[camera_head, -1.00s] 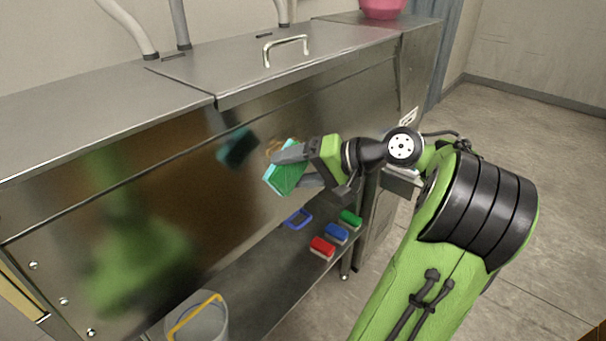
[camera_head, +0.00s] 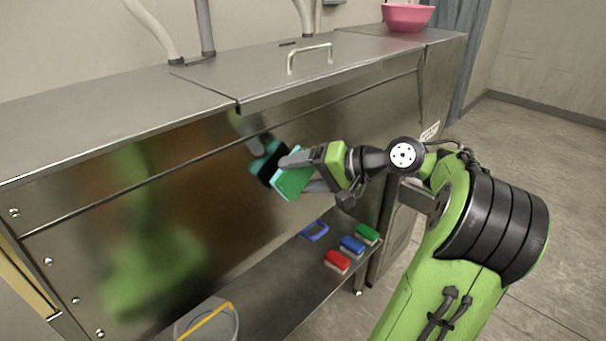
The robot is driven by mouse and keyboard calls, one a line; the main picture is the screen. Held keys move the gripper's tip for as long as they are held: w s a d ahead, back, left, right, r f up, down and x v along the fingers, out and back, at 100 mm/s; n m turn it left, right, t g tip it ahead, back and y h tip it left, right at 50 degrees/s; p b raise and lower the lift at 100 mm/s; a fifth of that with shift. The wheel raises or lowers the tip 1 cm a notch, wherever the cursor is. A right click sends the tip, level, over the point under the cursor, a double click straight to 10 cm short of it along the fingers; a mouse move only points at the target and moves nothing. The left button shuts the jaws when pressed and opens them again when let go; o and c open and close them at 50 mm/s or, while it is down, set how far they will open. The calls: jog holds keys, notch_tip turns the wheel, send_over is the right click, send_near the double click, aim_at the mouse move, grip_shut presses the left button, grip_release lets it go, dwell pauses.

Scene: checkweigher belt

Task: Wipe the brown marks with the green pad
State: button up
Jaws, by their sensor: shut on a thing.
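The green pad (camera_head: 292,183) is a thick block with a teal edge. My gripper (camera_head: 303,172) is shut on it and holds it tilted, in front of the upright steel panel (camera_head: 190,215). A dark teal reflection of the pad shows in the panel just left of it. A narrow gap appears to lie between pad and panel, so contact cannot be confirmed. I cannot make out clear brown marks now; the pad and gripper cover part of the panel. The panel has a broad brownish sheen that may be reflection.
A steel lid with a handle (camera_head: 309,57) tops the cabinet. A pink bowl (camera_head: 407,17) stands at its far end. The lower shelf (camera_head: 268,290) holds red (camera_head: 337,262), blue (camera_head: 352,246) and green (camera_head: 367,234) brushes and a blue-framed item (camera_head: 315,230). A bucket (camera_head: 208,322) stands front left.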

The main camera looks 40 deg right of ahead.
jog(key=shift+w+f, duration=0.25)
jog(key=shift+w, duration=0.6)
